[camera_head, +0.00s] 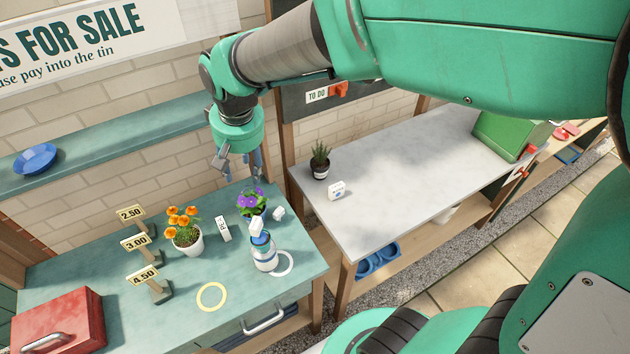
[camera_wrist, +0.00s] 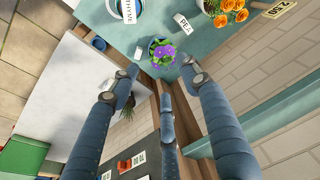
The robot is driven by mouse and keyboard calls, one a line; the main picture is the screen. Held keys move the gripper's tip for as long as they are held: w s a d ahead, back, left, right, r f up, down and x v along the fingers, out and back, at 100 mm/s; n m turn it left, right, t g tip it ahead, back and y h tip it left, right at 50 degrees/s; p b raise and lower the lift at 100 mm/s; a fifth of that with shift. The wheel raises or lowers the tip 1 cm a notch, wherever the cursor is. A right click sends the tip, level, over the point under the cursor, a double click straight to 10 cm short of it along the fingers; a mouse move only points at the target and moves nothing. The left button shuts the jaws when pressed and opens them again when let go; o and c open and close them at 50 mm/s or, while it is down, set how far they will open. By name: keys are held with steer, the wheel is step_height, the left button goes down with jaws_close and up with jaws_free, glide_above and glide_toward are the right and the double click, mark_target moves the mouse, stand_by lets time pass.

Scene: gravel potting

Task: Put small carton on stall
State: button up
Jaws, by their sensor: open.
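A small white box with dark and blue marks (camera_head: 337,190) stands on the pale bench, near its left end; it looks like a small carton. Another small white block (camera_head: 279,213) sits on the green stall table (camera_head: 105,262), right of the purple flower; I cannot tell what it is. In the wrist view a white square (camera_wrist: 137,53) lies by the stall edge. My gripper (camera_head: 243,172) is open and empty, above the back edge of the stall. Its fingers spread wide in the wrist view (camera_wrist: 160,80), pointing toward the purple flower pot.
The bench (camera_head: 400,170) is mostly clear around a potted plant (camera_head: 320,165).

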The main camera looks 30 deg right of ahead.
steer(key=s+d+r+t, duration=0.1)
steer(key=s+d+r, duration=0.3)
steer(key=s, duration=0.6)
steer(key=s+d+r+t, duration=0.2)
steer(key=s+d+r, duration=0.2)
steer(key=s, duration=0.6)
steer(key=shift+d+r, duration=0.15)
steer(key=shift+r, duration=0.45)
steer(key=shift+f, duration=0.1)
steer(key=shift+f, duration=0.15)
